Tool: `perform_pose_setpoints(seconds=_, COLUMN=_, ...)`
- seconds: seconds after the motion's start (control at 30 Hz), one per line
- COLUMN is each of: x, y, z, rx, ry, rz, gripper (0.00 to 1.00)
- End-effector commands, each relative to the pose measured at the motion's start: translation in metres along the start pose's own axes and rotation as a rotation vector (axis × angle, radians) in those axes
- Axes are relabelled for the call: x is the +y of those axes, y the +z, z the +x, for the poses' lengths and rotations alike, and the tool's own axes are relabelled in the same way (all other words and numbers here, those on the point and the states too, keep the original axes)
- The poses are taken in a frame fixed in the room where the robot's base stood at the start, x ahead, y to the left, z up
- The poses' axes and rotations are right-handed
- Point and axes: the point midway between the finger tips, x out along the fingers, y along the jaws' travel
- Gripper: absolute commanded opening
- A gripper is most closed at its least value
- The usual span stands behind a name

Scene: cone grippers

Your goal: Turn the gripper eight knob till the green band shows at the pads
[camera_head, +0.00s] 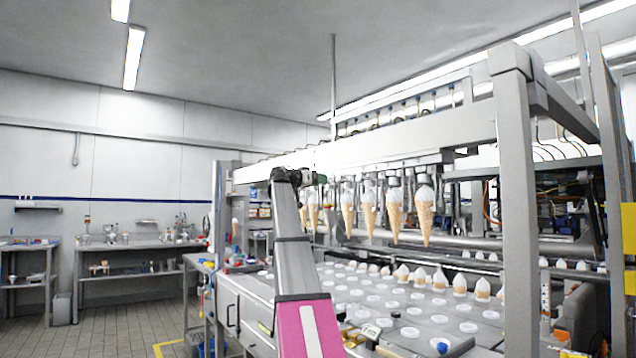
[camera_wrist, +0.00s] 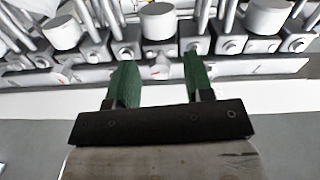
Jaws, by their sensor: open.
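In the wrist view my gripper (camera_wrist: 160,58) is open, its two green fingers apart with nothing between their pads. Similar knobs and blocks run to both sides; I cannot tell which is gripper eight. In the head view my gripper (camera_head: 318,182) is beside the white beam near the row's left end. Cones (camera_head: 424,215) hang from the cone grippers. No green band can be made out at their pads.
The long white beam (camera_head: 400,147) runs above the hanging cones. A tray (camera_head: 395,305) with white round holders lies below. A thick grey post (camera_head: 515,200) stands at the right. Benches (camera_head: 130,248) line the left wall, with open floor before them.

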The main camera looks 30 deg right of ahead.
Motion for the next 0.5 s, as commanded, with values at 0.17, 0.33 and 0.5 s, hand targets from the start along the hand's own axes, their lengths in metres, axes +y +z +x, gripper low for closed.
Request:
perform_pose_setpoints(seconds=0.17, x=0.0000, y=0.0001, z=-0.0001, rx=0.000, ry=0.000, rz=0.000, gripper=0.38)
perform_pose_setpoints(seconds=0.33, x=0.0000, y=0.0001, z=-0.0002, rx=0.000, ry=0.000, rz=0.000, gripper=0.00)
perform_pose_setpoints(seconds=0.5, x=0.0001, y=0.0002, z=-0.0002, rx=0.000, ry=0.000, rz=-0.024, gripper=0.00)
